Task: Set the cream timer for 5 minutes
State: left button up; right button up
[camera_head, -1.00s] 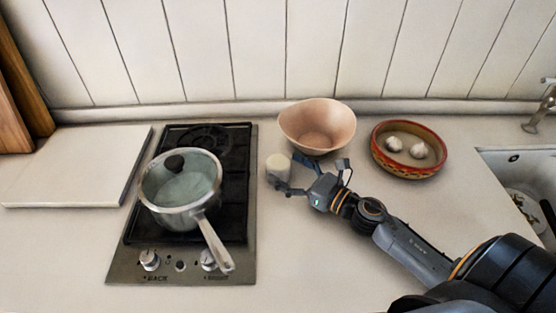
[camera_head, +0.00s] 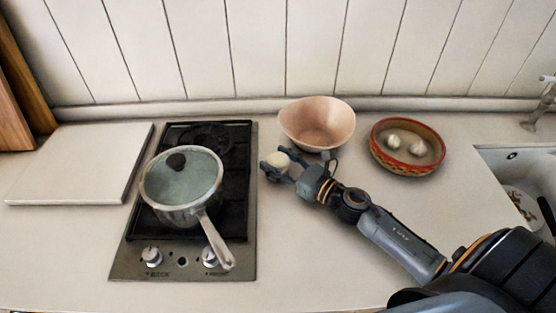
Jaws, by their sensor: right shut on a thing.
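The cream timer (camera_head: 278,159) is a small round cream piece on the counter, just right of the hob and in front of the pink bowl. My right gripper (camera_head: 276,165) reaches it from the lower right, with its fingers on either side of the timer, shut on it. The fingers hide part of the timer's side. Any dial marks are too small to read. My left gripper is not in view.
A pot with a glass lid (camera_head: 181,180) stands on the black hob (camera_head: 236,205), its handle toward the front. A pink bowl (camera_head: 316,124) and a red patterned dish (camera_head: 407,147) holding two garlic bulbs stand behind my right arm. A white board (camera_head: 80,165) lies left.

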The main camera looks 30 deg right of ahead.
jog(key=shift+m+h, duration=0.4)
jog(key=shift+h, duration=0.2)
jog(key=o, duration=1.2)
jog(key=shift+s, duration=0.1)
jog(key=v, duration=1.2)
jog(key=shift+f, duration=0.2)
